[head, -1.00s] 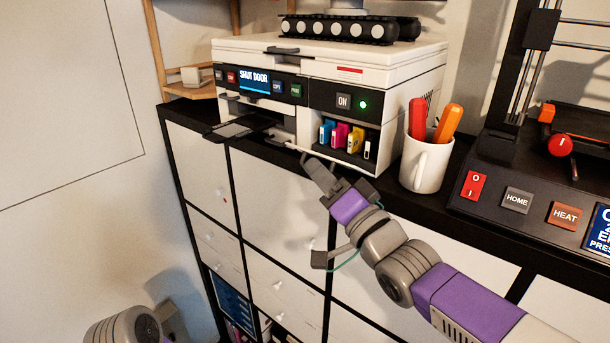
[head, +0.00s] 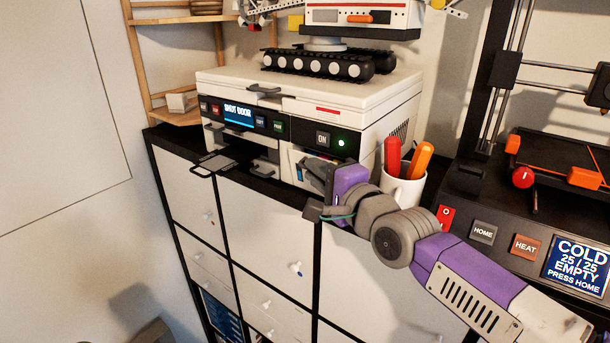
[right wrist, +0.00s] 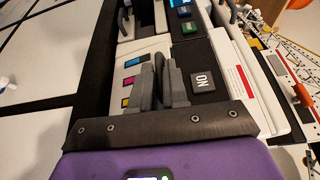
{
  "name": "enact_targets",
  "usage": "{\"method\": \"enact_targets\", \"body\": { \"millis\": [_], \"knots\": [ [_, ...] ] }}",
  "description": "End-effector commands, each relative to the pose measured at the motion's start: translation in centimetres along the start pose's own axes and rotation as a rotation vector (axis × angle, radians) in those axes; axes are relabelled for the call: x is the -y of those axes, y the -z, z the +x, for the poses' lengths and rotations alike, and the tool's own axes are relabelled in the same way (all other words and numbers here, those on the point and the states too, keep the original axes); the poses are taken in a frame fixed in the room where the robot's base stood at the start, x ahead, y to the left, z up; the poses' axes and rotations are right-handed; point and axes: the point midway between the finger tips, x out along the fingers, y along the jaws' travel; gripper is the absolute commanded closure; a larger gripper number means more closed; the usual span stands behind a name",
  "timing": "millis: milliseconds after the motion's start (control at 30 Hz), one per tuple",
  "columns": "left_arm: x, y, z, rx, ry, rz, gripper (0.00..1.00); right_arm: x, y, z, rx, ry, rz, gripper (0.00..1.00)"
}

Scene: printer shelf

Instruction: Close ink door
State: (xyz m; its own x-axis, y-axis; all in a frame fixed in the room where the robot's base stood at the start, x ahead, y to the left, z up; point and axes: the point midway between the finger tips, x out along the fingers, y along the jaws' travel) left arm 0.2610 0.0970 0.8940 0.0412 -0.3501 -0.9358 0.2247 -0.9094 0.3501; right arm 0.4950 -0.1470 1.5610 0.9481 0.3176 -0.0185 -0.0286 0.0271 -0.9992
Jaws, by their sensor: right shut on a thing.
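The white printer (head: 310,95) stands on the shelf top, and its screen (head: 238,113) reads SHUT DOOR. On its front right is a white panel that looks like the ink door (head: 288,163), raised over the ink bay. In the right wrist view the ink door (right wrist: 131,72) has blue, magenta and yellow patches. My right gripper (head: 308,172) is at this panel. Its fingers (right wrist: 162,72) are together, shut on the door. They hide part of it, and I cannot tell whether it is flush. My left gripper is out of view.
A white mug (head: 405,188) with red and orange handles stands close right of my right gripper. A 3D printer (head: 520,200) is farther right. A tracked model (head: 320,65) sits on the printer. An output tray (head: 215,162) sticks out at the front left.

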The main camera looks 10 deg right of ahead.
Motion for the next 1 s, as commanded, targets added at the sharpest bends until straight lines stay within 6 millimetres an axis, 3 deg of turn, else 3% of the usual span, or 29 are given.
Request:
{"method": "enact_targets", "body": {
  "millis": [667,700,800,1000],
  "knots": [
    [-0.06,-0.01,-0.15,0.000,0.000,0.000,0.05,0.23,1.03,-0.19,-0.013,-0.025,0.058,1.00],
    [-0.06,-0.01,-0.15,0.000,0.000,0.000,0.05,0.22,1.03,-0.19,-0.013,-0.025,0.058,0.83],
    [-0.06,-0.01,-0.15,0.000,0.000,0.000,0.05,0.23,1.03,-0.19,-0.013,-0.025,0.058,0.68],
    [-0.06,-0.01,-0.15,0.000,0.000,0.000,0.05,0.26,1.02,-0.19,-0.013,-0.024,0.057,0.65]
  ]
}}
